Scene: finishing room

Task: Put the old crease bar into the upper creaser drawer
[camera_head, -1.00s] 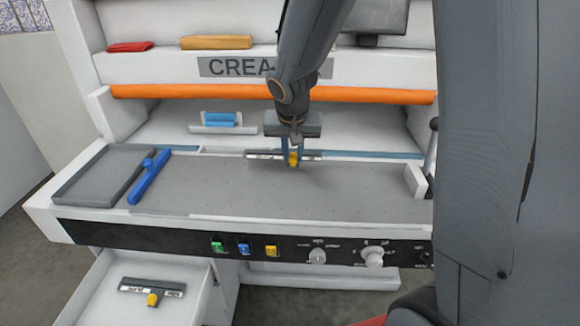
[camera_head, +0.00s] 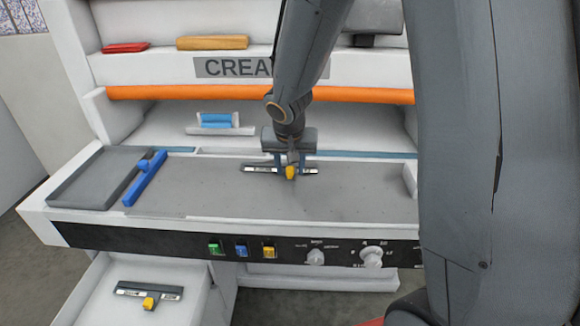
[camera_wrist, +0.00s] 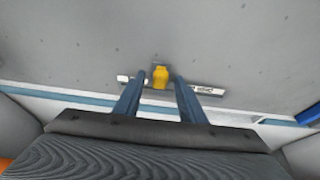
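A dark crease bar with a yellow knob and pale labels (camera_head: 262,169) is on the grey bed of the creaser, just in front of the blue strip; it also shows in the wrist view (camera_wrist: 208,90). My gripper (camera_head: 290,168) is over it, fingers apart on either side of the knob, with a gap on each side in the wrist view (camera_wrist: 160,78). A similar bar with a yellow knob (camera_head: 133,291) lies in the open white drawer (camera_head: 92,308) at lower left. I cannot tell from the labels which bar is old.
A grey tray (camera_head: 80,182) sits on the bed's left end, with a blue bar (camera_head: 147,180) beside it. A blue piece on a white holder (camera_head: 217,121) stands behind. An orange roller (camera_head: 200,93) crosses above. The control panel (camera_head: 185,238) fronts the bed, whose middle is mostly clear.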

